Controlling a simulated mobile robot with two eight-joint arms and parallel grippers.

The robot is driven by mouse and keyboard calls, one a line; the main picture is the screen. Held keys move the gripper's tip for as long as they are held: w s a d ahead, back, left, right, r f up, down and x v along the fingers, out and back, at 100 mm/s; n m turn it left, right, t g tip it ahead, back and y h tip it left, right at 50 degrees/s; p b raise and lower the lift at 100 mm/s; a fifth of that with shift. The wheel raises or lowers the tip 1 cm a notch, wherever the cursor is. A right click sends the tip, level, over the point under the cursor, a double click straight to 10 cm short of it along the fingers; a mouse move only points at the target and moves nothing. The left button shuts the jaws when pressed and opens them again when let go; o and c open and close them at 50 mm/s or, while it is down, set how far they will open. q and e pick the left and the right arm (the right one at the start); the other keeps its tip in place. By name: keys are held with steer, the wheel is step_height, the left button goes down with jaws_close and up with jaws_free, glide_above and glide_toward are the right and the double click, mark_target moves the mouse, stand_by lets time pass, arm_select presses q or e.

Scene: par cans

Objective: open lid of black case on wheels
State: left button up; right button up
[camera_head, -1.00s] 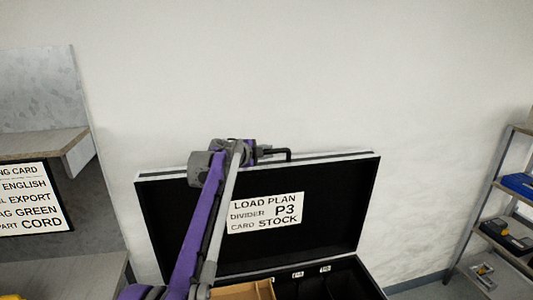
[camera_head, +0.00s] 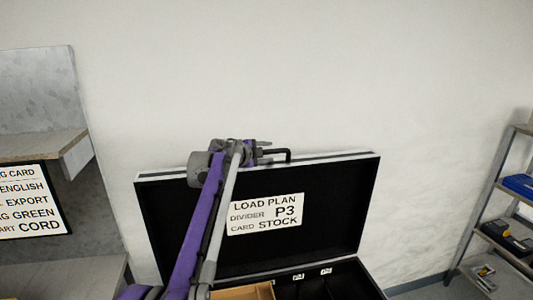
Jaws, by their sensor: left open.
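The black case has its lid (camera_head: 335,215) standing up and open, with a pale metal rim. A white "LOAD PLAN" card (camera_head: 265,214) is on the lid's inner face. A black handle (camera_head: 275,154) sticks up at the lid's top edge. My left gripper (camera_head: 267,149) is at the top edge by the handle, with its fingers apart. I cannot tell whether it touches the handle. My left arm covers part of the lid's left side. The case's body (camera_head: 345,282) shows only in part at the bottom. My right gripper is not in view.
A cardboard-coloured insert (camera_head: 245,292) lies inside the case. A grey shelf unit with a blue box (camera_head: 520,185) and a yellow-black item (camera_head: 507,237) stands at the right. A sign (camera_head: 33,200) hangs at the left. A plain wall is behind.

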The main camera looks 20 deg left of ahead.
arm_select(q)
steer(key=shift+s+a, duration=0.1)
steer(key=shift+s, duration=0.25)
steer(key=b+v, duration=0.1)
steer(key=v, duration=0.9)
steer(key=shift+b, duration=0.4)
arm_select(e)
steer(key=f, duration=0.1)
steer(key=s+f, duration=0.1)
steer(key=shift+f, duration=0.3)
